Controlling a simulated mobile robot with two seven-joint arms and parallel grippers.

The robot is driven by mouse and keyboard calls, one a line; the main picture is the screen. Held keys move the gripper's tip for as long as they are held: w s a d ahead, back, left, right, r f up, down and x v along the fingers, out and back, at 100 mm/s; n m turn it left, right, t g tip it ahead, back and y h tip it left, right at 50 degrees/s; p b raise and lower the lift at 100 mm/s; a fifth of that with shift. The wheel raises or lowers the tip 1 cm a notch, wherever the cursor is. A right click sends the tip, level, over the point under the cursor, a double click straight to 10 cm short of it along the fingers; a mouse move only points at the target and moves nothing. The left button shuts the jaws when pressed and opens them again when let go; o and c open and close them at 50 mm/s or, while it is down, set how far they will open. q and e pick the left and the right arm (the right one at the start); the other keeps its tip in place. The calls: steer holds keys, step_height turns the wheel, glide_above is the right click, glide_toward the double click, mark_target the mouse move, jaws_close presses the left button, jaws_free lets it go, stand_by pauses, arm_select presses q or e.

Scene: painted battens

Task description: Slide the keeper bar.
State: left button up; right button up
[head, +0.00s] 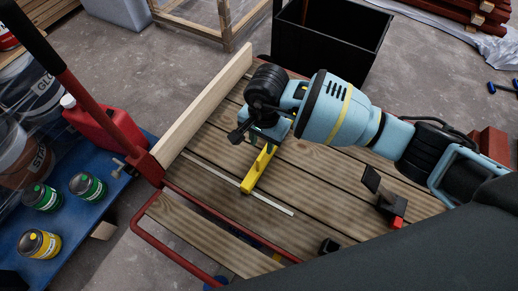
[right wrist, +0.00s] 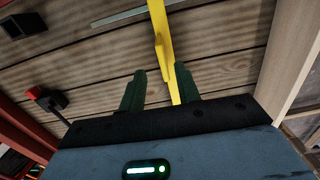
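The yellow bar (head: 258,170), which I take as the keeper bar, lies on the brown plank deck, with a small raised part along it. In the right wrist view the yellow bar (right wrist: 163,40) runs from the top edge down between my fingers. My right gripper (head: 264,140) is over the bar's far end in the head view. In the right wrist view the two dark green fingers of my right gripper (right wrist: 160,85) are apart, the bar nearer the right finger; I cannot tell whether they touch. My left gripper does not show.
A pale thin strip (head: 220,173) lies across the planks by the bar's near end. A pale upright board (head: 205,108) edges the deck. A red-and-black block (head: 390,208) and a black block (head: 328,246) sit to the right. A red handle frame (head: 150,168) stands left.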

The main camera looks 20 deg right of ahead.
mark_target(263, 152)
steer(key=shift+w+d+f, duration=0.3)
steer(key=shift+w+f, duration=0.15)
steer(key=shift+f, duration=0.05)
steer(key=shift+w+d+h, duration=0.15)
steer(key=shift+w+h, duration=0.05)
steer(key=shift+h, duration=0.1)
steer(key=shift+s+f+b, duration=0.1)
steer(key=shift+f+b, duration=0.05)
steer(key=shift+b, duration=0.2)
step_height(263, 152, down, 6)
steer(key=shift+b, duration=1.1)
steer(key=shift+f, duration=0.65)
jaws_close()
